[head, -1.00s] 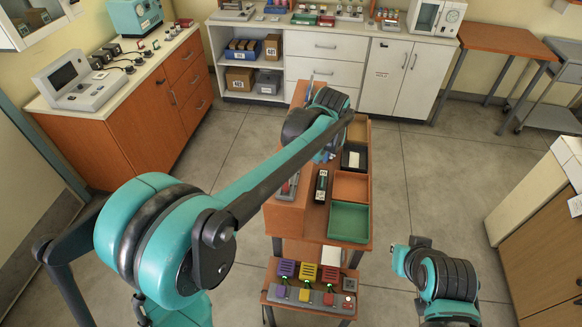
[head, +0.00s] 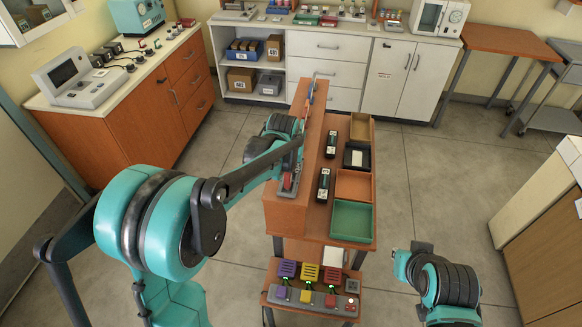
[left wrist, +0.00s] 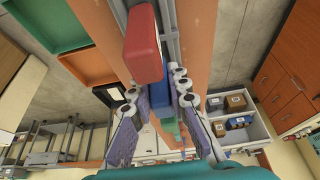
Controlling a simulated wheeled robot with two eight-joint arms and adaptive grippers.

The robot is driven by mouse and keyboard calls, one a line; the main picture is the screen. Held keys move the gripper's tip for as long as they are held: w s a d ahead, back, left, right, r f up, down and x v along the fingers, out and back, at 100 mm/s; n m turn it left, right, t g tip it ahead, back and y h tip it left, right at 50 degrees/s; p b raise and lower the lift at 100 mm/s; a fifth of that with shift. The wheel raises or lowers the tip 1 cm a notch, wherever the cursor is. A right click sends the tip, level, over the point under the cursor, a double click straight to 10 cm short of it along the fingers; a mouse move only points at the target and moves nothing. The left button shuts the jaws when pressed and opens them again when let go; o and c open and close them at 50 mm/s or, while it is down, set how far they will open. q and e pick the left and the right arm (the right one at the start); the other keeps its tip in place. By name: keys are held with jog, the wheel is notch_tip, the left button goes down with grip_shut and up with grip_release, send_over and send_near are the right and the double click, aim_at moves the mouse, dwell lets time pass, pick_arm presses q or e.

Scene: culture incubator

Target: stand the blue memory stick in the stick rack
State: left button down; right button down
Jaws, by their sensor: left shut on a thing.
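The blue memory stick (left wrist: 156,99) is between the fingers of my left gripper (left wrist: 158,112), which is shut on it. It is in line with the grey stick rack (left wrist: 173,32), just beyond a red stick (left wrist: 142,45) that hides part of it. Whether its lower end is seated in the rack cannot be told. In the head view my left gripper (head: 296,144) is over the rack on the raised wooden shelf (head: 285,215), and my arm hides much of it. The red stick shows there at the rack's near end (head: 287,182).
Two black sticks with pale labels (head: 323,184) lie on the wooden table right of the shelf. Along its right edge are a green tray (head: 351,221), an orange tray (head: 353,185) and further trays. A lower shelf holds coloured blocks (head: 310,272).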

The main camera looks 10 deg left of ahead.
pick_arm(q)
jog(key=shift+r, duration=0.1)
jog(key=c, duration=1.5)
grip_release()
jog(key=shift+o, duration=0.2)
